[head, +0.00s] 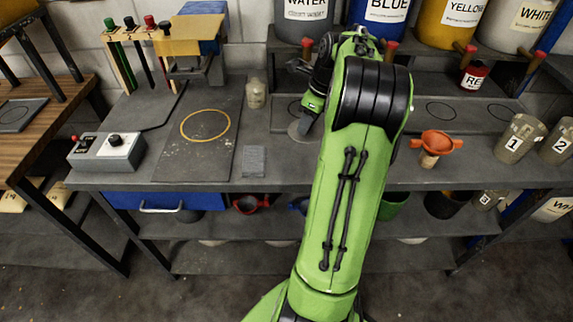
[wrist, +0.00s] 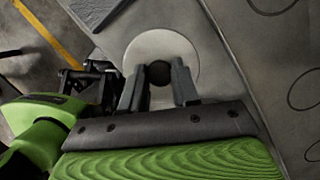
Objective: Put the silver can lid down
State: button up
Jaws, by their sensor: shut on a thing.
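The silver can lid (wrist: 162,45) is a flat, pale grey disc with a dark round knob in its middle. My gripper (wrist: 160,74) is shut on this knob, one finger on each side, in the wrist view. In the head view the lid (head: 296,132) shows as a grey disc under my gripper (head: 305,117), over the grey workbench (head: 270,185). My arm hides part of this area. I cannot tell whether the lid touches the bench top or hangs just above it.
A yellow ring (head: 206,125) marks a dark board at left, beside a control box (head: 107,148). A small jar (head: 255,94) stands left of my gripper. An orange funnel (head: 437,143) and numbered cups (head: 520,138) stand at right. Labelled paint containers (head: 383,22) line the back.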

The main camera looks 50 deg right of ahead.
jog(key=f+b, duration=0.1)
jog(key=f, duration=0.2)
jog(key=f+b, duration=0.1)
jog(key=f, duration=0.2)
jog(key=f+b, duration=0.1)
jog(key=f, duration=0.2)
jog(key=shift+s+d+f+b, duration=0.2)
jog(key=shift+s+f+b, duration=0.1)
jog(key=shift+b, duration=0.1)
jog(key=shift+f, duration=0.15)
jog(key=o, duration=1)
jog(key=shift+o, duration=0.2)
